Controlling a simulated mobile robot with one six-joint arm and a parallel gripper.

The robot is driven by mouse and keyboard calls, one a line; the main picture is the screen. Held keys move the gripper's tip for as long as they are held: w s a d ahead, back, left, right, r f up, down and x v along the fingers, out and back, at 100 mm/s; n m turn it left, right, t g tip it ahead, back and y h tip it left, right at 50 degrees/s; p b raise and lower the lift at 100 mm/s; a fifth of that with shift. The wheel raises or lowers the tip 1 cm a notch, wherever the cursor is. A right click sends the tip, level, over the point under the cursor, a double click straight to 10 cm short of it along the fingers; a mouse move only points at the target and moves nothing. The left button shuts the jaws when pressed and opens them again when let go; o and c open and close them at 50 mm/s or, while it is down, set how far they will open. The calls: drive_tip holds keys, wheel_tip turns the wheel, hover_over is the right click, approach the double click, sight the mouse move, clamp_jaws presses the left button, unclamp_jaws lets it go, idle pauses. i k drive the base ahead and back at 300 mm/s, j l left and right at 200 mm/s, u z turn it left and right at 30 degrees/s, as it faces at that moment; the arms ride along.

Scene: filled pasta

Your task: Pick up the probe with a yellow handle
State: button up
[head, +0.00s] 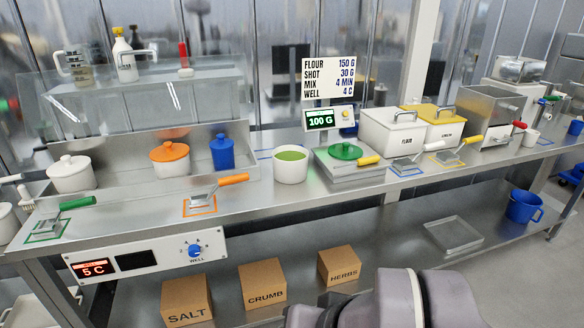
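Several yellow handles show on the counter in the head view, and I cannot tell for sure which one belongs to a probe. One short yellow handle (368,160) lies at the right side of the scale, beside the green lid. A third yellow handle (473,139) belongs to a scoop on a yellow-outlined square. My gripper is out of view; only links of my arm show at the bottom edge.
The steel counter (335,195) holds a white pot of green liquid (291,166), lidded white bins (391,133) and an orange-handled scoop (215,187). A sign (328,77) stands behind. Boxes (263,284) and a blue jug (523,207) sit on the lower shelf. The counter's front edge is mostly clear.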

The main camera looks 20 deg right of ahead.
sight(372, 159)
drive_tip(key=i+l, duration=1.35)
drive_tip(key=i, duration=0.2)
drive_tip(key=l+z, duration=0.05)
